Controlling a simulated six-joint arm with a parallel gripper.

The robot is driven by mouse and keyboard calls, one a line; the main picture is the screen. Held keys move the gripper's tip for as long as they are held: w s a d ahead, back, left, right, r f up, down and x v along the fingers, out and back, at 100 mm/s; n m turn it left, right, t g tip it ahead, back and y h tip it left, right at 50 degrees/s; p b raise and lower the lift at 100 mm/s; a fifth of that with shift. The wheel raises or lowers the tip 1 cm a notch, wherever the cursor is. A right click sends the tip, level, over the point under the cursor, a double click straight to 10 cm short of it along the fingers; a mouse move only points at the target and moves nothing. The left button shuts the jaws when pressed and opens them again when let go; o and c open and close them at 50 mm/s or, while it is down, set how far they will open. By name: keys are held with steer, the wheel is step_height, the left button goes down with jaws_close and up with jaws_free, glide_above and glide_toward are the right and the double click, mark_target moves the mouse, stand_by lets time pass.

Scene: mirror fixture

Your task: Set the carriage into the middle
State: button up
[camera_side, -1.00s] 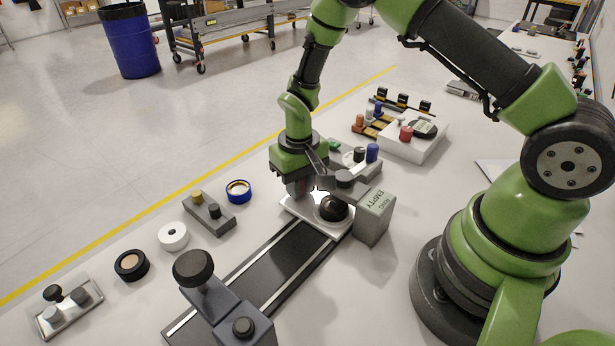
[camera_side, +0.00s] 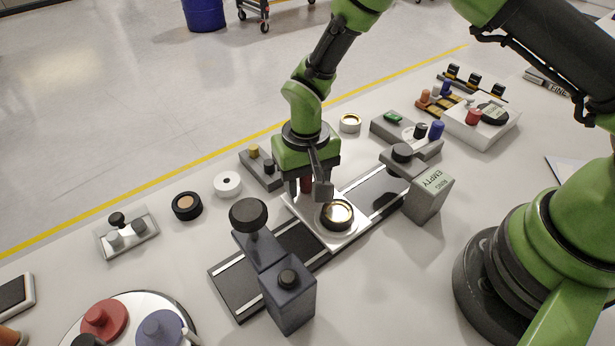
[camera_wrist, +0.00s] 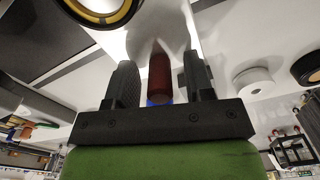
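The carriage (camera_side: 312,222) is a pale plate on a dark rail (camera_side: 243,279). It sits about midway along the rail, with bare track on both sides. It bears a round gold-rimmed mirror (camera_side: 338,214) and an upright red peg (camera_side: 306,184). My gripper (camera_side: 306,190) is down over the carriage, with one finger on each side of the peg. In the wrist view the red peg (camera_wrist: 160,76) stands between my fingers, with a visible gap on both sides. The fingertips' height above the plate is hard to tell.
A dark post with a black knob (camera_side: 287,295) stands at the rail's near end. A grey block labelled EMPTY RING (camera_side: 428,194) stands by its far end. Small fixtures and rings, including a white ring (camera_side: 227,184), line the table behind the rail.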

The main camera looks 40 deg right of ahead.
steer(key=shift+r, duration=0.1)
step_height(320, 180, up, 10)
steer(key=shift+f, duration=0.1)
stand_by(0.4)
steer(key=shift+d+r, duration=0.15)
steer(key=shift+r, duration=0.25)
steer(key=s+d+r+t+y, duration=0.1)
steer(key=s+d+r, duration=0.2)
steer(key=r, duration=0.3)
steer(key=s+d+r+t, duration=0.2)
steer(key=s+r, duration=0.2)
steer(key=r, duration=0.1)
steer(key=s+d+r+t+y, duration=0.1)
steer(key=s+d+r, duration=0.2)
steer(key=r, duration=0.3)
steer(key=s+d+r+m+t, duration=0.1)
steer(key=s+t, duration=0.2)
steer(key=s, duration=0.5)
steer(key=shift+s+d, duration=0.3)
